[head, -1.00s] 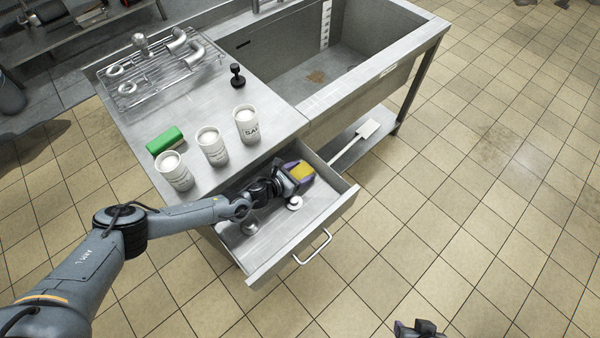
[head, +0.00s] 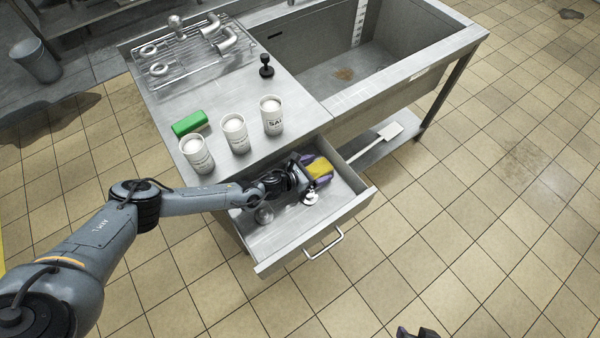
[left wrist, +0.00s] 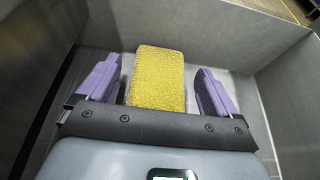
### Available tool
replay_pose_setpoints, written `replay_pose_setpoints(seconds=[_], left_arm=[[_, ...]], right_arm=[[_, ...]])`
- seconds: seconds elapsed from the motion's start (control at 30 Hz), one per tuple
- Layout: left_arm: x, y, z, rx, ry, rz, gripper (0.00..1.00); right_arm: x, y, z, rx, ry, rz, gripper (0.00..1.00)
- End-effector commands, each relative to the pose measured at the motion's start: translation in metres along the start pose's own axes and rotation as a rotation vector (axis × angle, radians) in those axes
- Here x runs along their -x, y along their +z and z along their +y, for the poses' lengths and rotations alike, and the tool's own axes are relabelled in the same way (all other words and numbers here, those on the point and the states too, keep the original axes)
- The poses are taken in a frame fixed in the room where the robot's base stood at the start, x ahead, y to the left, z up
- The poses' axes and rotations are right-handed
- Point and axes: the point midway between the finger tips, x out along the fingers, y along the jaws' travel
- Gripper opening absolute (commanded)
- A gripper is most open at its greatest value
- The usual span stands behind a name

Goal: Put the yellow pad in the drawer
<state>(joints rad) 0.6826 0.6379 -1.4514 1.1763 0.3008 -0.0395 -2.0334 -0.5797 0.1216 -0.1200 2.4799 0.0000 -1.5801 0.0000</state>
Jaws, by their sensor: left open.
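The yellow pad (head: 319,168) is inside the open drawer (head: 325,237), near its back right part. My left gripper (left wrist: 158,68) reaches down into the drawer with its purple fingers spread. In the left wrist view the yellow pad (left wrist: 157,78) lies between these fingers, with a gap on both sides. The near end of the pad is hidden behind the gripper body. Whether the pad rests fully on the drawer floor is hard to tell. Only a dark tip of my right gripper (head: 418,332) shows at the bottom edge of the head view.
A small white item (head: 310,198) and a round metallic item (head: 264,214) lie in the drawer. White canisters (head: 234,134), a green block (head: 189,123), a black tamper-like object (head: 266,66) and a wire rack (head: 190,50) stand on the counter above. A sink (head: 345,75) is right.

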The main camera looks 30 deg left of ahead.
Motion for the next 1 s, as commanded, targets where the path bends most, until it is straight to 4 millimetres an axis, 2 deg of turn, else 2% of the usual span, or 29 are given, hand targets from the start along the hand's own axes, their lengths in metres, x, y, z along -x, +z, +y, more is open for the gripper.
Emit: replay_pose_setpoints(seconds=[0.3, 0.5, 0.7, 1.0], left_arm=[[0.059, 0.001, 0.001, 0.001, 0.000, 0.004, 0.93], [0.089, 0.001, 0.000, 0.000, 0.000, 0.003, 0.93], [0.105, 0.001, 0.000, 0.000, 0.000, 0.001, 0.93], [0.107, 0.000, 0.000, 0.000, 0.000, 0.000, 0.93]], right_arm=[[0.018, -0.006, 0.000, -0.002, -0.002, 0.001, 0.43], [0.024, -0.008, 0.000, -0.003, -0.003, 0.001, 0.43], [0.026, -0.009, 0.000, -0.003, -0.002, 0.001, 0.43], [0.026, -0.009, 0.000, -0.003, -0.002, 0.001, 0.43]])
